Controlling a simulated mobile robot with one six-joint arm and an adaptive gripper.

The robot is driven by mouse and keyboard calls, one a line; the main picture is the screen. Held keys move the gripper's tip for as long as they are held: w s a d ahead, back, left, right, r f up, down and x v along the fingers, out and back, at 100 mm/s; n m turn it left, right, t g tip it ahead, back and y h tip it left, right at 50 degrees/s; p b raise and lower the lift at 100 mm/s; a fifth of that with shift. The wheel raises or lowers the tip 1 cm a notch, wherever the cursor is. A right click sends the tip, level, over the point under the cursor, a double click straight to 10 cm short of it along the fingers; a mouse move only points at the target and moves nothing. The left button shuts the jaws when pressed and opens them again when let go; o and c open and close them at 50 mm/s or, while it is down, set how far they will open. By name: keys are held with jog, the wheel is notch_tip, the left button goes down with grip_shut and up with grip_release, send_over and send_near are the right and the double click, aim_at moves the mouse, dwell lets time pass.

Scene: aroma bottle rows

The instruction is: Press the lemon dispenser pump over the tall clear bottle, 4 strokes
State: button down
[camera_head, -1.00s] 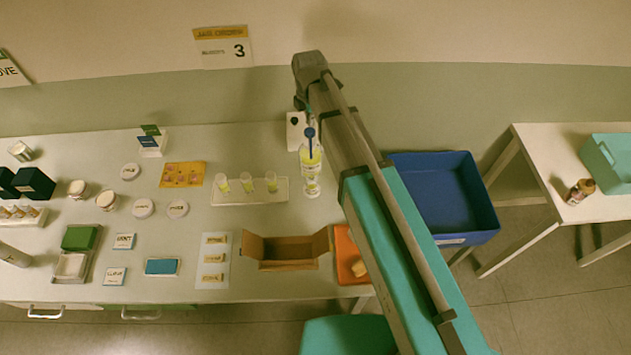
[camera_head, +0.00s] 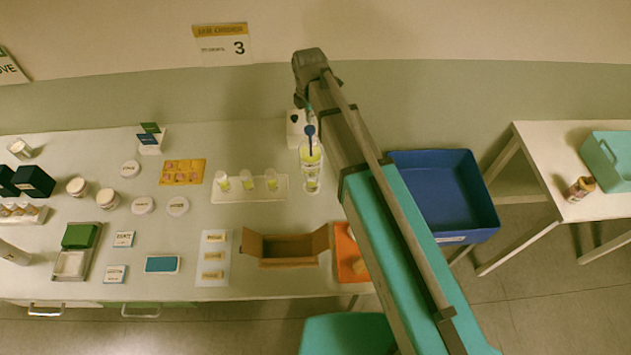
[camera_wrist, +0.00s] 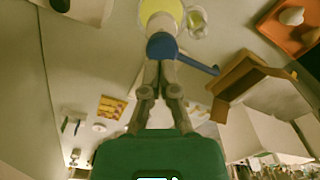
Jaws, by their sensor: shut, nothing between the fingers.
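The lemon dispenser (camera_head: 310,152) has a yellow body and a blue pump head (camera_head: 310,131), and stands at the right part of the counter. In the wrist view the blue pump head (camera_wrist: 163,46) lies right at my fingertips, with its spout pointing right and the yellow body (camera_wrist: 160,10) beyond it. My gripper (camera_wrist: 161,66) is shut and empty, its fingertips at the pump head; whether they touch it I cannot tell. A clear bottle (camera_head: 312,184) with some yellow in it stands just in front of the dispenser; it seems to show in the wrist view (camera_wrist: 197,21).
A white tray (camera_head: 235,197) with three small yellow-banded cups stands left of the bottle. An open cardboard box (camera_head: 285,262) and an orange tray (camera_head: 346,255) lie toward the front edge. A blue bin (camera_head: 470,195) is right of my arm.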

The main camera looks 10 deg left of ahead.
aim_at(310, 127)
jog(key=shift+f+b, duration=1.7)
jog(key=shift+f, duration=0.1)
jog(key=shift+r, duration=0.15)
jog(key=shift+r+p, duration=1.85)
jog(key=shift+p, duration=0.15)
jog(key=shift+f+b, duration=2)
jog(key=shift+r, duration=0.15)
jog(key=shift+r+p, duration=1.85)
jog(key=shift+p, duration=0.15)
jog(key=shift+r+p, duration=3)
